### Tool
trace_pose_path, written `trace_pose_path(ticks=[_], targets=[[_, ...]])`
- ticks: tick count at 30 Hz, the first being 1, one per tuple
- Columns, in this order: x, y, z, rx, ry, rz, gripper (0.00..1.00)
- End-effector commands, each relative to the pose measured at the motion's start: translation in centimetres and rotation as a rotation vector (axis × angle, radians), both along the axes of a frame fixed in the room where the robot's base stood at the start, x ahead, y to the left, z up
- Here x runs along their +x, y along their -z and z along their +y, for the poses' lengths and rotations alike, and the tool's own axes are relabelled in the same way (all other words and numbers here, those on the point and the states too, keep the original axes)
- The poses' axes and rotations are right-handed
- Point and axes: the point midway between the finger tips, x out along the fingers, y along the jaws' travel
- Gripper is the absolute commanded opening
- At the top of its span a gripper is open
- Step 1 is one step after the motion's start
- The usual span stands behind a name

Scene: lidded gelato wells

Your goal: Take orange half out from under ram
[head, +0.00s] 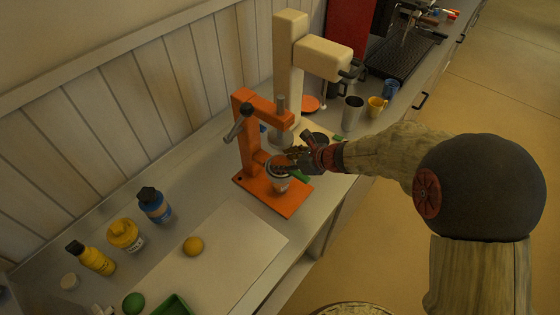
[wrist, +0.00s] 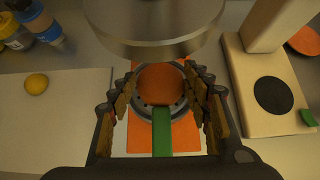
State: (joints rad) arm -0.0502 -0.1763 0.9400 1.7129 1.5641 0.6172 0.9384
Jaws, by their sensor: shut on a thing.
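The orange half (wrist: 162,84) lies in a perforated metal strainer with a green handle (wrist: 162,130), on the orange press. The ram (wrist: 155,28), a wide metal cylinder, hangs above it at the top of the wrist view. My gripper (wrist: 162,90) reaches in below the ram, with one finger on each side of the orange half, shut on it. In the head view my gripper (head: 285,160) is at the press (head: 246,150), above a metal cup (head: 279,184); the orange half is hidden there.
A whole orange (head: 193,246) lies on a white board (head: 235,250), with bottles (head: 155,205) behind it. A cream machine (head: 289,70) stands right of the press. The board's middle is clear.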

Motion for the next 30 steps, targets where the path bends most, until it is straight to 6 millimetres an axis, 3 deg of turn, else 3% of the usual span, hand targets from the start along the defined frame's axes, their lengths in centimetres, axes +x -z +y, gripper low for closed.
trace_pose_path(ticks=[6, 30], targets=[[0.0, 0.0, 0.0, 0.0, 0.0, 0.0, 0.29], [0.0, -1.6, 0.0, 0.001, 0.0, -0.001, 0.29]])
